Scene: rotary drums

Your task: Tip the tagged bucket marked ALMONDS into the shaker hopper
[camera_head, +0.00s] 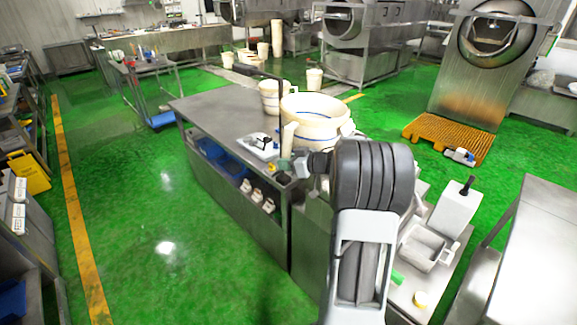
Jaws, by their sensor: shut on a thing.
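A large cream bucket (312,130) with a blue line around it is at the far end of my arm, above the steel table. It looks nearly upright, and its open mouth faces up. No ALMONDS tag can be read on it. My gripper (300,164) is at the bucket's near side, low down, shut on it; my arm's dark wrist hides most of the jaws and their contact. Whether the bucket rests on the table or hangs clear cannot be told. I cannot pick out the shaker hopper for certain among the steel machines at the back.
A steel table (215,107) stretches left of the bucket, with a smaller cream bucket (269,101) and a white scale-like device (258,147). A steel drum machine (480,75) stands behind an orange pallet (445,137). A steel bench (535,250) is at right. Green floor is open at left.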

